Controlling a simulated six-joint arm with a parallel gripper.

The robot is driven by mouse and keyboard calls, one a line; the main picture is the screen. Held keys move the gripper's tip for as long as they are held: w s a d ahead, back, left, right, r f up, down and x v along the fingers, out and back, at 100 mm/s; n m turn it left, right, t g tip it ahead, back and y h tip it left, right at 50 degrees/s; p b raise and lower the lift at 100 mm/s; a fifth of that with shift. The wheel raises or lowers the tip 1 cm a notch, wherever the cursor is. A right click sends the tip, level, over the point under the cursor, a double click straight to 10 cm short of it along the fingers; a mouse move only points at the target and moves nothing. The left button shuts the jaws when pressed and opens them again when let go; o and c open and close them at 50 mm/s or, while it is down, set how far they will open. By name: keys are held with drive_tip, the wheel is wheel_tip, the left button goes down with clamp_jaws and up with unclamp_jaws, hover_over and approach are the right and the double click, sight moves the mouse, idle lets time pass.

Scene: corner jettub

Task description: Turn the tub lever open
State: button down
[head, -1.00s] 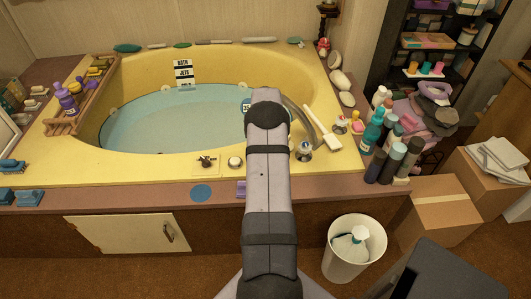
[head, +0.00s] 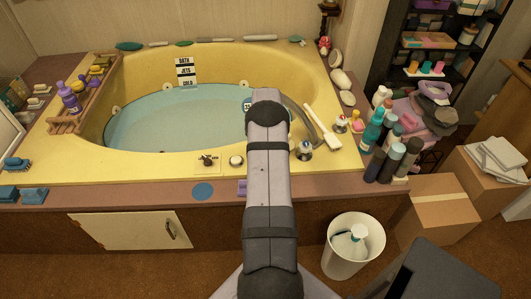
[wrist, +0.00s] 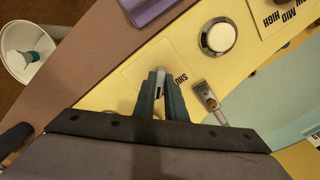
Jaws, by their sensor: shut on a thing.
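My gripper (wrist: 160,92) is shut in the wrist view, with a small pale grey piece (wrist: 161,78) between its dark fingertips. The piece looks like the tub lever's handle, but most of it is hidden by the fingers. It is over a pale plate (wrist: 128,78) on the yellow tub rim, with partly covered dark lettering beside the fingers. In the head view my arm covers the gripper and this plate. The lever's angle is hard to tell.
A round white button (wrist: 218,37) and a plate marked MID HIGH (wrist: 283,12) are nearby on the rim. A purple block (wrist: 150,8) lies on the brown ledge. In the head view, bottles (head: 385,150) crowd the right corner, and a white bin (head: 353,247) stands on the floor.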

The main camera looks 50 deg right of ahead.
idle(0.3)
drive_tip(key=c, duration=1.8)
unclamp_jaws()
drive_tip(key=shift+r, duration=0.15)
drive_tip(key=shift+r, duration=3.55)
